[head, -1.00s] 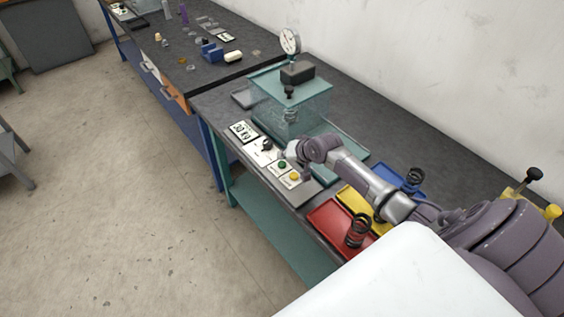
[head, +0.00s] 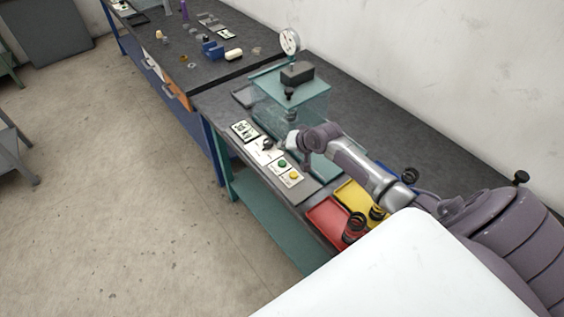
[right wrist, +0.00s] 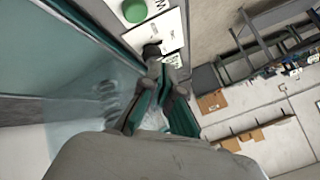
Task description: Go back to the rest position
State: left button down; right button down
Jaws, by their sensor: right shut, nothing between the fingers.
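My right arm reaches in from the right in the head view. My right gripper (head: 293,140) is raised beside the teal-framed clear test box (head: 312,92), over the control strip. Only a small part of it shows there. In the right wrist view the fingers (right wrist: 156,72) are together with nothing between them, near the clear panel of the box. The control panel (head: 306,189) has a green button (head: 282,162) and a yellow button (head: 294,176), both uncovered. My left gripper is not in view.
A red tray (head: 325,215) and a yellow tray (head: 350,194) lie under and beside my arm, with springs (head: 356,226) near them. A dial gauge (head: 290,40) rises above the box. A display (head: 244,131) sits at the bench's front edge.

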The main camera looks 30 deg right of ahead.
jog(key=s+a+f+n+g, duration=0.35)
jog(key=s+a+n, duration=0.25)
jog(key=s+a, duration=1)
jog(key=s+a+r+n+g+h, duration=0.1)
jog(key=s+r+n, duration=0.15)
jog(key=s, duration=0.65)
jog(key=s+r+n+g, duration=0.1)
jog(key=s+r, duration=0.3)
jog(key=s, duration=0.5)
notch_tip(320, 180, down, 31)
jog(key=s+g+b, duration=0.1)
jog(key=b, duration=0.6)
jog(key=s+d+f+b, duration=0.1)
jog(key=s+f+b, duration=0.1)
jog(key=s+f, duration=0.6)
jog(key=s+d+f+g+b, duration=0.1)
jog(key=s+f+b, duration=0.2)
jog(key=s+f, duration=0.6)
notch_tip(320, 180, down, 6)
jog(key=shift+s+d+r+h, duration=0.1)
jog(key=shift+s+d+h, duration=0.05)
jog(key=shift+d+h, duration=0.15)
